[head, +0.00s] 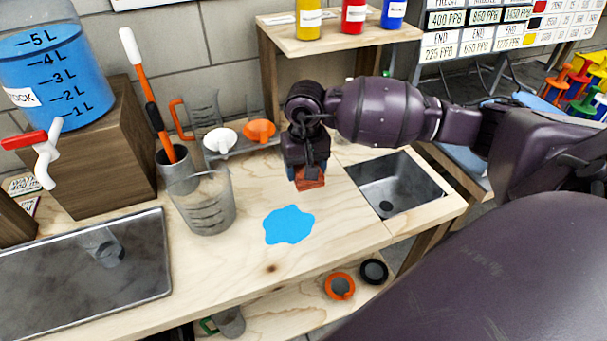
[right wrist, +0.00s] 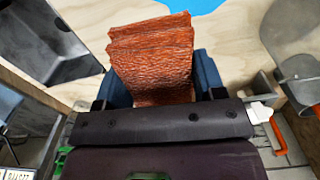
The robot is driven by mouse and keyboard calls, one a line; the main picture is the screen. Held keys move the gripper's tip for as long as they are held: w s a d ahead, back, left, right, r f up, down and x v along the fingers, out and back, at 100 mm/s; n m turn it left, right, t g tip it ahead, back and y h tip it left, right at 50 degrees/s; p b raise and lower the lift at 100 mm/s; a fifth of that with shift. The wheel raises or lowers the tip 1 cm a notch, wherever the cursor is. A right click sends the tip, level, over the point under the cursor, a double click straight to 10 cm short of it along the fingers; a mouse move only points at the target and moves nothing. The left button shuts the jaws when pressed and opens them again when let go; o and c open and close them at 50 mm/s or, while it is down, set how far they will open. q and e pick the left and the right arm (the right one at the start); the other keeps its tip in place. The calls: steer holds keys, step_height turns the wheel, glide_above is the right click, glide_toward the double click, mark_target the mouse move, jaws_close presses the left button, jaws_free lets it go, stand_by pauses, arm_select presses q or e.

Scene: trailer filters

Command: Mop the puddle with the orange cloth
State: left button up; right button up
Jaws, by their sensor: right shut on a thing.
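A flat blue puddle (head: 288,225) lies on the wooden bench top, between the clear jug and the sink. Its edge also shows at the top of the right wrist view (right wrist: 190,5). My right gripper (head: 308,182) is behind the puddle and slightly to its right, pointing down, shut on the orange cloth (head: 310,178). In the right wrist view the cloth (right wrist: 152,60) is folded and textured, held between the blue fingers. The cloth is apart from the puddle; whether it touches the bench I cannot tell. My left gripper is not in view.
A clear measuring jug (head: 203,203) stands left of the puddle. A sink (head: 398,184) is set in the bench at right. A dark tray (head: 85,265) lies at left, below a blue water tank (head: 50,75). A shelf with bottles (head: 340,38) stands behind. Bench in front of the puddle is clear.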

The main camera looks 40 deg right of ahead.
steer(key=shift+w+d, duration=0.1)
steer(key=shift+d, duration=0.1)
steer(key=shift+a+f+n, duration=0.15)
steer(key=shift+f+n, duration=0.15)
steer(key=shift+f, duration=0.1)
steer(key=shift+f+b, duration=0.85)
steer(key=shift+f, duration=1.3)
steer(key=shift+w+r, duration=0.1)
